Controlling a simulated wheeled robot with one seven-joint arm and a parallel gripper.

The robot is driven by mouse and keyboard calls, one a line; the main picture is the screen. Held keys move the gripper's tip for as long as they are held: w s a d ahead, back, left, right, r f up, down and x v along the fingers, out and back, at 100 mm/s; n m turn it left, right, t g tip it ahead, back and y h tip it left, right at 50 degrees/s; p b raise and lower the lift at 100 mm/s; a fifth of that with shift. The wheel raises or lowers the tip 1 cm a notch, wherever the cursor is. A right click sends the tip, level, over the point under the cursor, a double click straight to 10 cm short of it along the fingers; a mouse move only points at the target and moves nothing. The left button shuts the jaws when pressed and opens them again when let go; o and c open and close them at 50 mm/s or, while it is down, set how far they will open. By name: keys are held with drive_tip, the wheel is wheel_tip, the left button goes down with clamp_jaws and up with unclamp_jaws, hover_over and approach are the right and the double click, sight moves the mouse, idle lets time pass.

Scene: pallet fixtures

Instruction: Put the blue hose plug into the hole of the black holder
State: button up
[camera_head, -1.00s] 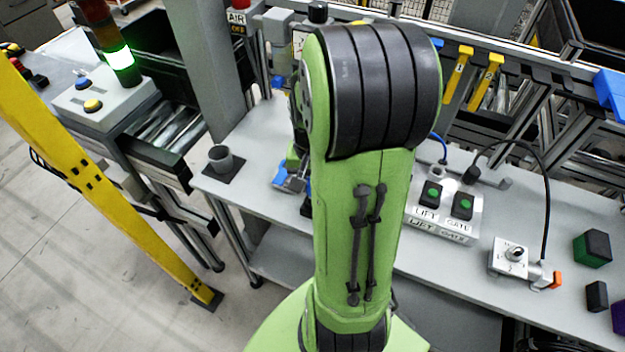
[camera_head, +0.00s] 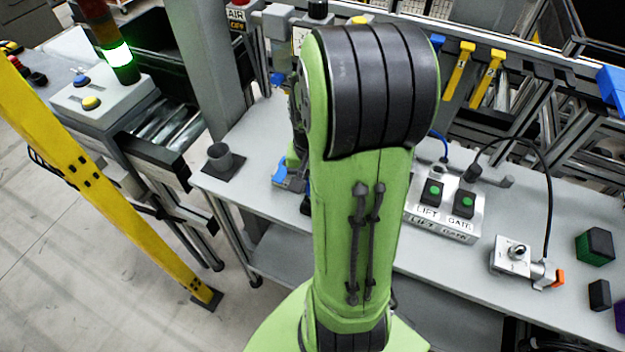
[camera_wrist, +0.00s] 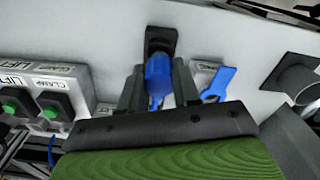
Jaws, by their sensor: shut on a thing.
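The blue hose plug (camera_wrist: 158,72) is between the two dark fingers of my gripper (camera_wrist: 158,80), which is shut on it, in the wrist view. A black piece (camera_wrist: 160,40), which looks like the black holder, lies just beyond the plug's far end. The plug overlaps it in the picture, and I cannot tell whether they touch or whether the plug is in a hole. In the head view my green arm hides my gripper and most of this spot.
A grey cup on a dark plate (camera_head: 221,160) stands at the table's left end; it also shows in the wrist view (camera_wrist: 298,82). A blue flat handle (camera_wrist: 218,83) lies right of my gripper. Button boxes (camera_head: 445,208) and a switch box (camera_head: 515,256) stand to the right.

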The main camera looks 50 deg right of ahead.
drive_tip(key=shift+f+b, duration=0.8)
drive_tip(key=shift+f, duration=0.25)
drive_tip(key=shift+r, duration=0.1)
drive_tip(key=o, duration=1.1)
wheel_tip(320, 180, up, 16)
drive_tip(key=p, duration=0.4)
drive_tip(key=shift+a, duration=0.15)
drive_tip(key=shift+s, duration=0.1)
